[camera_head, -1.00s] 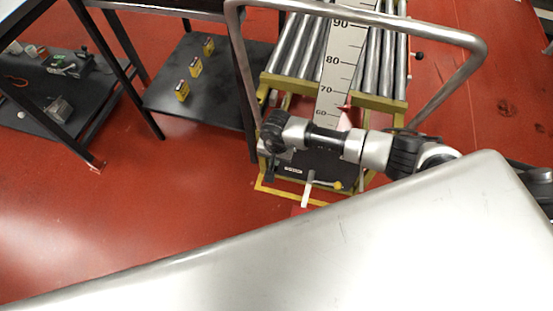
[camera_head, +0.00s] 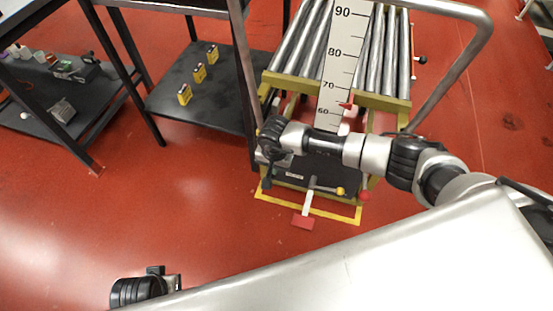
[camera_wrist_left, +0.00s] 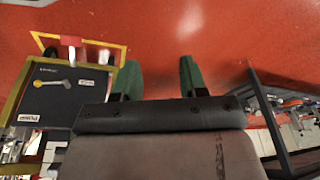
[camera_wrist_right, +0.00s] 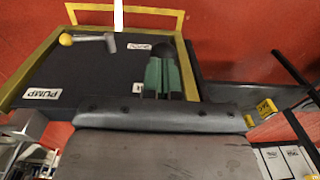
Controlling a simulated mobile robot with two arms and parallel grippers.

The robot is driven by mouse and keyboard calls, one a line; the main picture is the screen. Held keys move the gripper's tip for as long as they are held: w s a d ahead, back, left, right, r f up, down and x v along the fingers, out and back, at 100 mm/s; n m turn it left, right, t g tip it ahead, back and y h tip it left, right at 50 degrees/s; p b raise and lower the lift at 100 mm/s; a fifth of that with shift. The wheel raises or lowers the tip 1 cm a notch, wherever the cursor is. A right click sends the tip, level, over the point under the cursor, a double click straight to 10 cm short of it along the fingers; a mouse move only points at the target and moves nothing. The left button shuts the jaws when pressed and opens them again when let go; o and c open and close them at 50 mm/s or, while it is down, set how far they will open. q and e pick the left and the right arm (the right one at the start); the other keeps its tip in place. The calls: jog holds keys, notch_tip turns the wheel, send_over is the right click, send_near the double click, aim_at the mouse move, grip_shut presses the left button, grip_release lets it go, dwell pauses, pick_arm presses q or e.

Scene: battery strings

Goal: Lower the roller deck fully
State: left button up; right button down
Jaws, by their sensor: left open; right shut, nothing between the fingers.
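The roller deck (camera_head: 300,45) has steel rollers in an olive-yellow frame. A white scale board (camera_head: 340,62) runs down its middle; a red pointer (camera_head: 345,105) shows between the 60 and 70 marks. Below is a black pump box (camera_head: 305,172), also in the right wrist view (camera_wrist_right: 85,72). A lever with a yellow knob (camera_head: 340,191) is on it, and a white bar ends in a red pedal (camera_head: 302,222). My right gripper (camera_head: 267,182) is shut and empty; its green fingers (camera_wrist_right: 160,78) are over the box's edge. My left gripper (camera_wrist_left: 157,75) is open and empty beside the box.
A red knob (camera_head: 365,196) is at the cart's front right. A metal push handle (camera_head: 455,80) loops around the deck. At left, a dark shelf (camera_head: 210,95) holds several yellow batteries, with another dark bench (camera_head: 45,115) beyond. Red floor is clear in front.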

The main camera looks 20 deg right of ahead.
jog(key=f+b, duration=0.2)
jog(key=shift+s+a+f, duration=0.2)
jog(key=shift+s+f, duration=0.1)
jog(key=shift+f, duration=0.1)
jog(key=shift+s, duration=0.1)
pick_arm(q)
jog(key=v, duration=0.9)
jog(key=shift+w+t, duration=0.25)
jog(key=shift+t, duration=0.05)
jog(key=shift+a+r, duration=0.1)
dwell(3.2)
pick_arm(e)
jog(key=shift+r, duration=0.3)
jog(key=r+p, duration=0.1)
jog(key=r, duration=0.1)
jog(key=r+p, duration=0.1)
jog(key=shift+w+d+r, duration=0.2)
jog(key=shift+d+r, duration=0.2)
pick_arm(q)
notch_tip(320, 180, down, 13)
jog(key=d+p, duration=0.1)
jog(key=shift+w+g+p, duration=0.3)
jog(key=shift+g+p, duration=0.1)
pick_arm(e)
jog(key=s+a+r, duration=0.2)
jog(key=s+r, duration=0.2)
jog(key=r, duration=0.4)
jog(key=shift+a+r, duration=0.15)
jog(key=shift+r, duration=0.05)
